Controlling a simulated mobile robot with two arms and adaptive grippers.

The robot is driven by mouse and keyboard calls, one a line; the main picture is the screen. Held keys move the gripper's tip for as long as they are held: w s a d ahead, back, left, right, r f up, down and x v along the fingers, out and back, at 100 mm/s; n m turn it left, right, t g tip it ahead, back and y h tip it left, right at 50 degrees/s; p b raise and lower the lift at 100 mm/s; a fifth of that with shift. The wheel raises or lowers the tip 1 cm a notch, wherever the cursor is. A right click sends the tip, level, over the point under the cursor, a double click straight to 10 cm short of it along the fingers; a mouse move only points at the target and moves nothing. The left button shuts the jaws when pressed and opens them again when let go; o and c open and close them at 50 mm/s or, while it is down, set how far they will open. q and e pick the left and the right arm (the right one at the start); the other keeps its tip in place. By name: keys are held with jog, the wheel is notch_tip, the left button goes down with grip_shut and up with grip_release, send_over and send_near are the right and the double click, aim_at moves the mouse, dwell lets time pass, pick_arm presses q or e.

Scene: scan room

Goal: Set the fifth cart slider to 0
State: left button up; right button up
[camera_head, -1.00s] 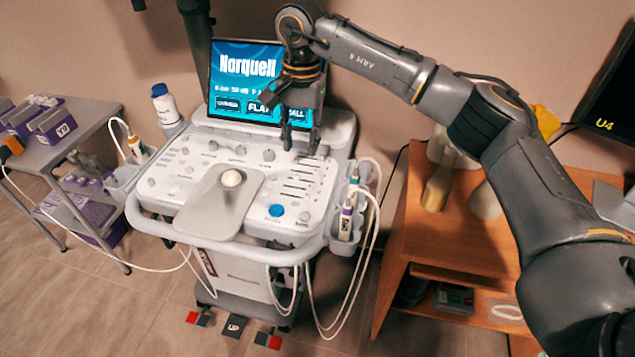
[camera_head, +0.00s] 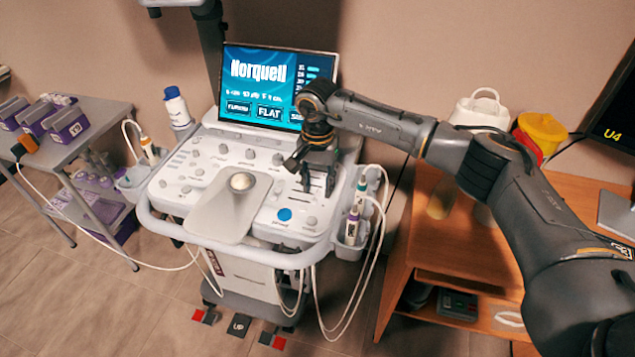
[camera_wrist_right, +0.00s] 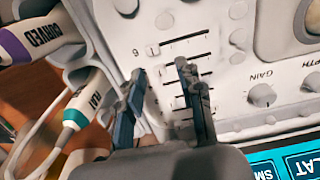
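The slider block (camera_head: 291,187) is on the right of the white cart's panel, largely covered by my right gripper (camera_head: 318,185). In the right wrist view, a slider slot (camera_wrist_right: 186,38) with a small white knob (camera_wrist_right: 152,50) lies beyond the fingertips, beside a printed 6. More slots run between and behind the fingers. My right gripper also shows in the wrist view (camera_wrist_right: 160,85), its two dark fingers apart with a gap between them. It points down at the sliders; I cannot tell whether it touches a knob. The fifth slider's setting is not readable. My left gripper is not in view.
The cart's screen (camera_head: 276,85) stands behind the panel. A blue button (camera_head: 284,214) and a trackball (camera_head: 242,181) are nearby. Probes (camera_head: 353,222) with cables hang on the cart's right side. A wooden desk (camera_head: 400,230) stands right of the cart.

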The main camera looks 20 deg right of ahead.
jog(key=shift+f, duration=0.2)
jog(key=shift+c, duration=0.2)
grip_shut()
